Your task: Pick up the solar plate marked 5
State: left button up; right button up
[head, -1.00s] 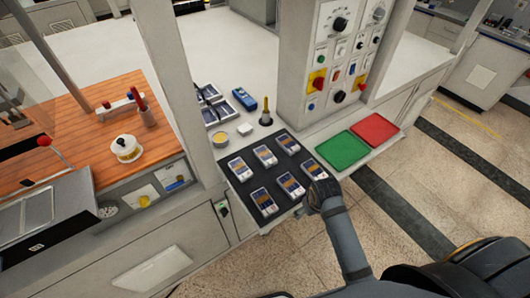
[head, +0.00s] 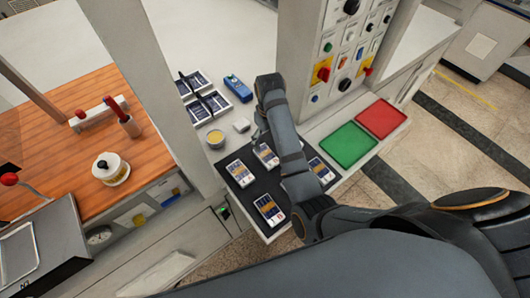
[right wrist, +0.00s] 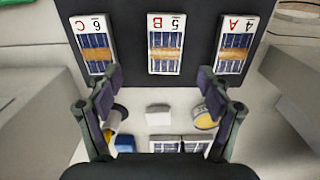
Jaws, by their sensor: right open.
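The solar plate marked 5 (right wrist: 166,44), with a B beside the number, lies flat in the right wrist view, roughly centred beyond my fingertips. In the head view it is the middle plate (head: 265,155) of the far row, partly covered by my right arm. My right gripper (right wrist: 160,78) is open and empty; its two fingers stand apart, short of the plate's near end. In the head view this gripper (head: 262,132) is mostly hidden behind its own wrist. My left gripper is out of view.
Plate 6 (right wrist: 95,42) and plate 4 (right wrist: 237,44) flank plate 5 on the black mat (head: 240,199). A yellow-topped round container (head: 215,138), a white block (head: 241,125) and a blue device (head: 238,88) stand behind. Green (head: 348,146) and red trays (head: 381,118) lie right.

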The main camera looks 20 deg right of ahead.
aim_at(266, 155)
jog(key=f, duration=0.3)
jog(key=shift+s+f+p, duration=0.15)
jog(key=shift+s+p, duration=0.15)
jog(key=shift+w+f, duration=0.15)
jog(key=shift+w+a+f, duration=0.1)
jog(key=shift+w+f, duration=0.05)
jog(key=shift+f, duration=0.05)
jog(key=f, duration=0.1)
jog(key=f+p, duration=0.2)
jog(key=shift+a+f, duration=0.3)
jog(key=shift+f, duration=0.1)
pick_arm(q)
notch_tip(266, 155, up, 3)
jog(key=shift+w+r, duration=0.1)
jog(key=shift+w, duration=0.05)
pick_arm(e)
jog(key=shift+f, duration=0.5)
jog(key=c, duration=1.3)
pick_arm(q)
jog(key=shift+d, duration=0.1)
pick_arm(e)
jog(key=shift+c, duration=0.6)
jog(key=shift+r, duration=0.1)
